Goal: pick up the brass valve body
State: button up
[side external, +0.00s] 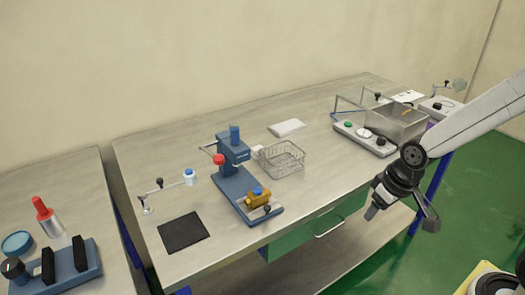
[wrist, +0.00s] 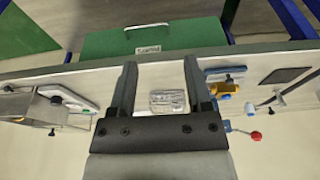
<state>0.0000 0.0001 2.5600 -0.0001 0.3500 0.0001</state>
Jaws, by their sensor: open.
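In the wrist view the brass valve body (wrist: 221,88) is right of the right finger. My gripper (side external: 372,212) is in the air off the table's front edge, well to the right of the valve body. In the wrist view my gripper (wrist: 159,66) shows two fingers spread apart with nothing held between them. A wire basket (wrist: 167,102) shows beyond the gap.
The wire basket (side external: 281,158) stands right of the press. A black mat (side external: 184,232) and a small jointed arm with a blue-topped white end (side external: 189,177) lie to the left. The table's front right is bare.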

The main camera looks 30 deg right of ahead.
jog(key=o, duration=0.5)
jog(key=shift+c, duration=0.2)
